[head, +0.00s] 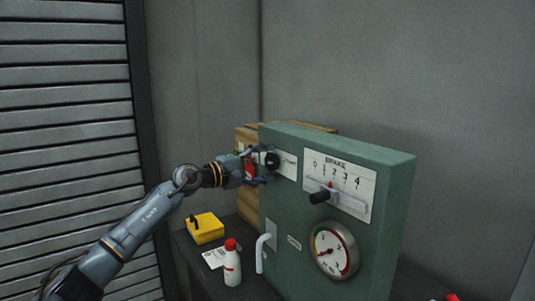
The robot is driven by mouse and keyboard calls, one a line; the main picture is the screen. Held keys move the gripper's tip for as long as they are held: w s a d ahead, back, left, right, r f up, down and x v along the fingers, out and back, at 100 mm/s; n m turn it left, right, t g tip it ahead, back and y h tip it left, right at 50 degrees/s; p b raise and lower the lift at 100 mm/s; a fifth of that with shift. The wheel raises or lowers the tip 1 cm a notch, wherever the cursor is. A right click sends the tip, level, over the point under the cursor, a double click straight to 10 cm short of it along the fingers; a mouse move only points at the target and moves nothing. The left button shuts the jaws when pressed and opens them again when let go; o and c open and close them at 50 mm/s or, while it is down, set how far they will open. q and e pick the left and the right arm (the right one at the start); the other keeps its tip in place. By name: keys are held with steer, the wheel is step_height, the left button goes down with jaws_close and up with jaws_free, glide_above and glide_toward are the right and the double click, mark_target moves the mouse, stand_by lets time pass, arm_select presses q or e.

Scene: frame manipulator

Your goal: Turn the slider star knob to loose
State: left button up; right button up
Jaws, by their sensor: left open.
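A green panel box (385,165) stands on a dark table. A black knob (272,160) sits on a small white plate (288,164) at the upper left of its front face. My left gripper (263,166) is open at this knob, one finger above and one below it. Contact with the knob cannot be made out. Lower right, a BRAKE scale plate (352,187) marked 0 to 4 carries a black handle (320,196) with a red part, near the low end. Which of the two is the star knob is too small to tell. My right gripper is not in view.
A round gauge (334,250) and a pale bent handle (261,253) are on the panel's lower front. A wooden box (248,205) stands behind. A yellow box (206,228), a paper (214,257) and a white bottle with red cap (232,267) are below my left arm.

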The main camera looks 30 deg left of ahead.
arm_select(q)
steer(key=shift+w+d, duration=0.15)
steer(key=shift+w, duration=0.2)
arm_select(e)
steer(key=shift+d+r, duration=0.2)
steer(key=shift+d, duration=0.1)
arm_select(q)
steer(key=shift+c, duration=0.4)
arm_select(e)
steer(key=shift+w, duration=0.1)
arm_select(q)
steer(key=c, duration=1.1)
steer(key=shift+o, duration=0.2)
